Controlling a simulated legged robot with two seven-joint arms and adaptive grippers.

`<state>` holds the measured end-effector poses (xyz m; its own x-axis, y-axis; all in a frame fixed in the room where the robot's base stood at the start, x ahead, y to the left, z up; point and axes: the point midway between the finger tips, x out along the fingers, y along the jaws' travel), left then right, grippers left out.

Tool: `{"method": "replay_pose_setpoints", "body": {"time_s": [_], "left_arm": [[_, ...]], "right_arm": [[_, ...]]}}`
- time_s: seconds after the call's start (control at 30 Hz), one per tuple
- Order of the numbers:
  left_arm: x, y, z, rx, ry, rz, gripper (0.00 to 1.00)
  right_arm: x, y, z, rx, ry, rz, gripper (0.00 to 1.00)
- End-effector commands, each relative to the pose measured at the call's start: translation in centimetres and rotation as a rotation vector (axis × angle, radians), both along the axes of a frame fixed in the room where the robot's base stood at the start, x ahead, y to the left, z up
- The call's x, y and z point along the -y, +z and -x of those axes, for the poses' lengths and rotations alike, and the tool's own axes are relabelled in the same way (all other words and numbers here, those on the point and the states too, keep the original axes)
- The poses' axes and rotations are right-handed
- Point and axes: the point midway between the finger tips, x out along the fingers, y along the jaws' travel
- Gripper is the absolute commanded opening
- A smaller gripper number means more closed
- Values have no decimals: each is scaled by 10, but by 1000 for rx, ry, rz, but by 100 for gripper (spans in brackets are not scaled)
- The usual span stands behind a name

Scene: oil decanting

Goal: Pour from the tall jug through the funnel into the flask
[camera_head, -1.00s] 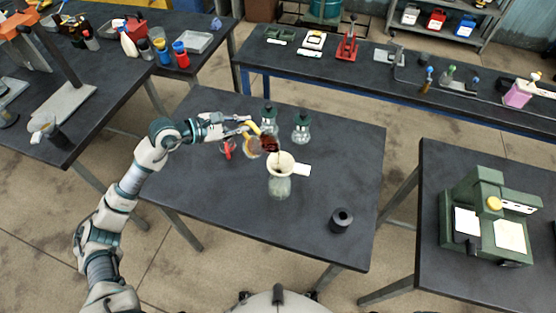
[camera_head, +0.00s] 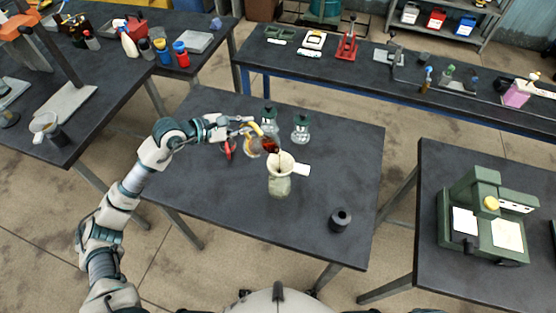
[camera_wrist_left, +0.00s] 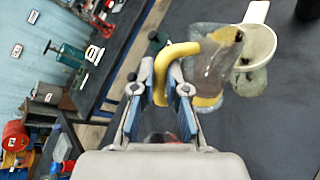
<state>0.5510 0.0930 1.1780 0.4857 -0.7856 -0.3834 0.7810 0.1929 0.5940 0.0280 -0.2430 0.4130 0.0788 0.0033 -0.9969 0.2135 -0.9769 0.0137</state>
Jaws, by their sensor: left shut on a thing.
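The tall jug (camera_head: 254,147) is clear with a yellow handle and is tipped to the right, with dark red-brown liquid near its mouth. My left gripper (camera_head: 246,124) is shut on the yellow handle; the wrist view shows the handle (camera_wrist_left: 174,58) between the fingers (camera_wrist_left: 160,92) and the clear jug body (camera_wrist_left: 212,62) beyond. The cream funnel (camera_head: 281,163) sits in the mouth of the glass flask (camera_head: 279,186), which stands upright on the table. The jug's mouth is at the funnel's upper left rim; any stream is too small to make out. My right gripper is not in view.
Two glass bottles with dark green tops (camera_head: 270,115) (camera_head: 301,129) stand behind the funnel. A red-handled item (camera_head: 229,149) is left of the jug.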

Motion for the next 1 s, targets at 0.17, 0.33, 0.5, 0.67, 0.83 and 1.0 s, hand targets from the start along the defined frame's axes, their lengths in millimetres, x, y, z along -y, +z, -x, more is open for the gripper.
{"method": "replay_pose_setpoints", "body": {"time_s": [0.17, 0.33, 0.5, 0.67, 0.83, 1.0], "left_arm": [[0, 2, 1, 10, 0, -13, 0], [1, 3, 1, 16, 0, -23, 0], [1, 5, 2, 25, 0, -37, 0], [2, 7, 2, 34, 0, -51, 0], [3, 8, 2, 43, -1, -64, 0], [2, 10, 2, 52, 1, -77, 0]], "right_arm": [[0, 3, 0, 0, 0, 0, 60], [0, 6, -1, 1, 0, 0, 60], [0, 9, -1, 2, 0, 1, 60], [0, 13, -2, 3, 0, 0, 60], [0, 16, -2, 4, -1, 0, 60], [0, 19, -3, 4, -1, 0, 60]]}}
